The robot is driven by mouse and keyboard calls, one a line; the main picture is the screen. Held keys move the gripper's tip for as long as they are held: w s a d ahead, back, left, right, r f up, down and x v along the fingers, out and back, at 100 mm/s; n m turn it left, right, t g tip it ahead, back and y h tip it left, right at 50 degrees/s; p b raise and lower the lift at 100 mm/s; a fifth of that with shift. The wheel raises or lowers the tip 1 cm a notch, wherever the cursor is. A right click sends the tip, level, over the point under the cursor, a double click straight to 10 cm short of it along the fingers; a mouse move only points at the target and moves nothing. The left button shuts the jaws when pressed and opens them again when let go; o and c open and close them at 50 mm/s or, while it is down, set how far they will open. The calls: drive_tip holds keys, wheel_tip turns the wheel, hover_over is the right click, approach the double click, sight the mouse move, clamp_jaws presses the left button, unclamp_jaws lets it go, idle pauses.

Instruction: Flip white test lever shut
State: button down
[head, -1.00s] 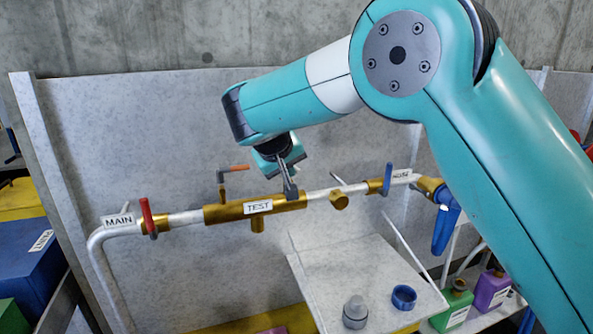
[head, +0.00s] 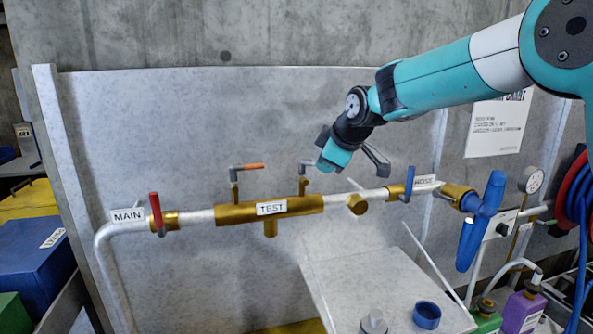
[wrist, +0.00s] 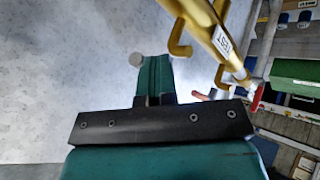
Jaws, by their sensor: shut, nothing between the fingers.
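The brass TEST body (head: 240,214) sits in the white pipe and bears two small valves on top. The right valve's pale lever (head: 310,164) stands on a brass stem (head: 303,184) and points right; its far end is hidden behind my gripper. The left valve has an orange-tipped lever (head: 249,166), also pointing right along the pipe. My gripper (head: 329,158) is shut and empty, tilted down-left right at the pale lever's end; I cannot tell whether it touches. In the wrist view, a pale round tip (wrist: 136,60) shows beside my shut teal fingers (wrist: 153,72).
A red MAIN lever (head: 155,213) stands at left and a blue HOSE lever (head: 409,182) at right. A blue nozzle-like piece (head: 481,222) sits further right. A shelf (head: 350,275) below holds a blue ring (head: 426,315) and grey cap (head: 373,322). The grey panel lies close behind.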

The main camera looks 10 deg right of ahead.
drive_tip(key=w+n+y, duration=0.1)
drive_tip(key=n, duration=0.1)
drive_tip(key=w+d+n+g+y, duration=0.1)
drive_tip(key=shift+d+n, duration=0.15)
drive_tip(key=shift+n, duration=0.25)
drive_tip(key=shift+w+p, duration=0.15)
drive_tip(key=shift+p, duration=0.15)
drive_tip(key=shift+w+d, duration=0.1)
drive_tip(key=shift+w, duration=0.05)
drive_tip(key=s+d+r+b, duration=0.5)
drive_tip(key=s+r, duration=0.2)
drive_tip(key=s, duration=0.1)
drive_tip(key=shift+d, duration=0.2)
drive_tip(key=shift+s, duration=0.15)
idle(0.4)
